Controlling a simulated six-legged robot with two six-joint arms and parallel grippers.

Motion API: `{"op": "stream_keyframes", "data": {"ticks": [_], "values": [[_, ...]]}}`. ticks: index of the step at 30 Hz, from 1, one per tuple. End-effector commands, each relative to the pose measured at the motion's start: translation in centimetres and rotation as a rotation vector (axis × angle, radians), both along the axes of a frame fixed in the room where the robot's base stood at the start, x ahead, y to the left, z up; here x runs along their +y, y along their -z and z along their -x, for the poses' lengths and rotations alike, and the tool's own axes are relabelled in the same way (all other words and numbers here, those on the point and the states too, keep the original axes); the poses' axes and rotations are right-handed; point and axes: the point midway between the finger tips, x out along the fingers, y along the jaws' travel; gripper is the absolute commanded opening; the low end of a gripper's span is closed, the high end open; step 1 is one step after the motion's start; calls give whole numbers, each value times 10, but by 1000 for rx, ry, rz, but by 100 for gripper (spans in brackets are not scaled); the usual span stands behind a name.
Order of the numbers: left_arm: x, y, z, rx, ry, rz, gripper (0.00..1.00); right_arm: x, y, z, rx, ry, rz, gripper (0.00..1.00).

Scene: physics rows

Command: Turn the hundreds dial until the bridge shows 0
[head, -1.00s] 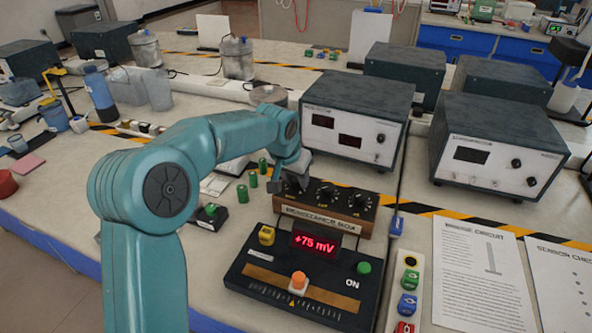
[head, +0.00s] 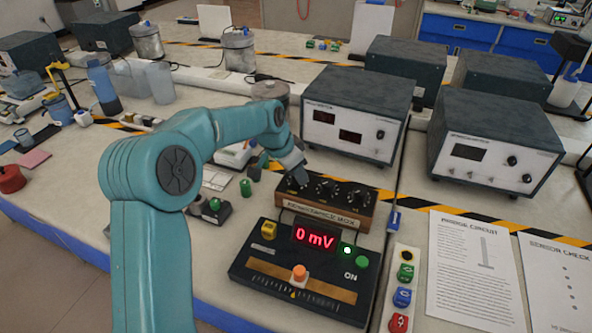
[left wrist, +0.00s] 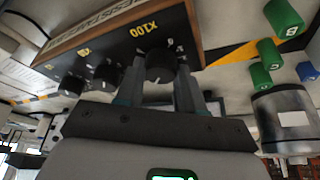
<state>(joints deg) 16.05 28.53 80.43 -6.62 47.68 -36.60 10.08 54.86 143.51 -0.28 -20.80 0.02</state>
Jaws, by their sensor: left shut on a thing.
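The resistance box (head: 358,213) is a wooden-framed case with a black top and a row of black dials. In the left wrist view, the hundreds dial (left wrist: 159,64) sits by the yellow X100 label. My left gripper (left wrist: 160,88) is shut on this dial, with a finger on each side. In the head view my left gripper (head: 295,178) covers most of the box's left end. The bridge (head: 340,304) is a black unit in front of the box. Its red display (head: 314,237) reads 0 mV, and a small green lamp (head: 347,250) is lit. My right gripper is out of view.
Green cylinders (head: 246,187) stand left of the box. Grey instruments (head: 357,113) stand behind it. A strip of coloured parts (head: 403,280) and a printed circuit sheet (head: 470,270) lie to the right. An orange knob (head: 299,273) sits on the bridge's slider.

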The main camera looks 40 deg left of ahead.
Motion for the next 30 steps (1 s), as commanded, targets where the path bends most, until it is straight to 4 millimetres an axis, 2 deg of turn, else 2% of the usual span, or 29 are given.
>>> {"op": "stream_keyframes", "data": {"ticks": [8, 9, 11, 22, 26, 30], "values": [[0, -1, 0, -2, -1, -1, 7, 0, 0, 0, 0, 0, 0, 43], [0, -1, 0, -2, -1, -1, 44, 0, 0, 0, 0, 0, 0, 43], [0, -1, 0, -2, -1, -1, 63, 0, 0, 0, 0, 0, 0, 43], [1, -5, 1, -3, -1, -1, 63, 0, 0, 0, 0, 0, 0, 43], [4, -25, 8, -6, -2, -1, 63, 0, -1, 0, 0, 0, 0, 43], [9, -60, 21, -7, -3, -2, 63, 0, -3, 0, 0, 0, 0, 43]]}}
